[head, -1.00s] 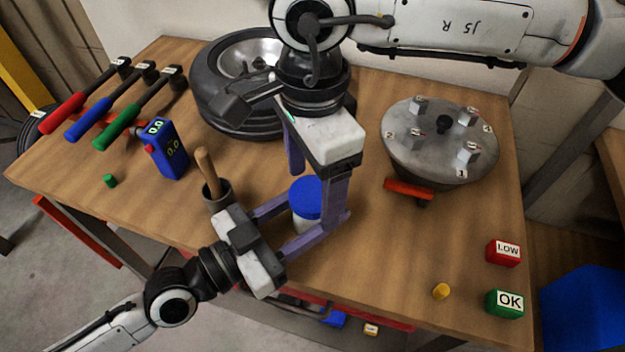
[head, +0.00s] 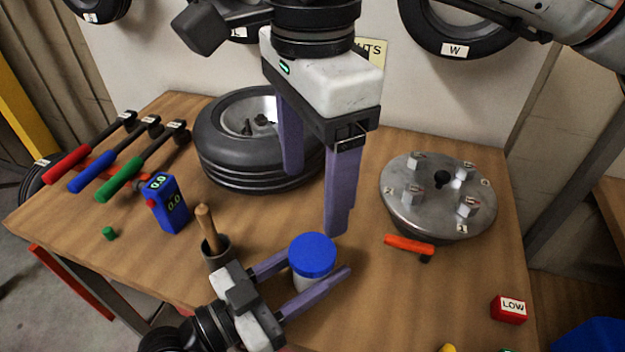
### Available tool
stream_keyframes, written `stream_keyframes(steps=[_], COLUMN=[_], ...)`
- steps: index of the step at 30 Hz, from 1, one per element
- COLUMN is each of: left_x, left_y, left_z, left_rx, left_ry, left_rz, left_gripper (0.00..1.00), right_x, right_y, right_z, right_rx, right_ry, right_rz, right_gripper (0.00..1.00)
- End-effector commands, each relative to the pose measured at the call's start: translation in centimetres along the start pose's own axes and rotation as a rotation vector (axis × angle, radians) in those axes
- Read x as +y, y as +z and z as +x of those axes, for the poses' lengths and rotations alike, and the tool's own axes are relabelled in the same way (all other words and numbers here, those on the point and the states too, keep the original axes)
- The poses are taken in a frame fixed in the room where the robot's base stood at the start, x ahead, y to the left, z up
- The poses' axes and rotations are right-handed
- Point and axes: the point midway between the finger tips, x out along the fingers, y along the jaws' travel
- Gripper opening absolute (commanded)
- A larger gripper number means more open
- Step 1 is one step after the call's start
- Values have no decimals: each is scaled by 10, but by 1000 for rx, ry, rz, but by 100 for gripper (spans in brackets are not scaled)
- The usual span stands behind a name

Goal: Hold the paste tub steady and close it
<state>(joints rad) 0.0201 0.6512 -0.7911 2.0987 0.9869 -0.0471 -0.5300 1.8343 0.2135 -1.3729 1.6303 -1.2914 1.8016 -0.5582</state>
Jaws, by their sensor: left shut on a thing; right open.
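The paste tub (head: 305,282) is a white tub with a blue lid (head: 312,254) seated on its top. It stands upright on the table near the front middle. My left gripper (head: 306,274) is shut on the tub, one purple finger on each side below the lid. My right gripper (head: 315,200) is open and empty, pointing down, above and behind the tub and clear of the lid. Whether the lid is fully tight cannot be told.
A cup with a wooden-handled brush (head: 217,252) stands just left of the tub. A tyre (head: 225,160) lies behind. A blue gauge (head: 168,203) and several wrenches are at left. A metal hub (head: 437,215) with an orange handle (head: 408,244) is right.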

Motion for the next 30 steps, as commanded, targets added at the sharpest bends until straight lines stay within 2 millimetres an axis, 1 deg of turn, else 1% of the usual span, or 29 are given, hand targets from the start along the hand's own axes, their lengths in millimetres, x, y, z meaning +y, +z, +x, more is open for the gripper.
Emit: stream_keyframes(steps=[1, 2, 3, 5, 6, 14, 17, 20, 30], left_x=[0, 0, 0, 0, 0, 0, 0, 0, 0], left_y=[0, 0, 0, 0, 0, 0, 2, 3, 4], left_z=[0, 0, 0, 0, 0, 0, -5, -17, -75], left_rx=[-1, -1, -1, -1, -1, -1, -3, -4, -7], left_ry=[0, 0, 0, 0, 0, 0, 0, 0, 1], left_rz=[0, 0, 0, 0, 0, 0, 1, 4, 3], left_gripper=[0, 46, 53, 63, 66, 66, 66, 66, 66], right_x=[0, 0, 0, 0, 0, 0, 0, 0, 0], right_y=[0, 0, 0, 0, 0, 0, 0, 0, 0], right_z=[0, 0, 0, 0, 0, 1, 2, 6, 20], right_rx=[0, 0, 0, 0, 0, -1, -1, -1, -1], right_ry=[0, 0, 0, 0, 0, 0, 0, 0, 0], right_rz=[0, 0, 0, 0, 0, 0, 0, 0, 0], right_gripper=[72, 72, 72, 72, 72, 72, 72, 72, 72])
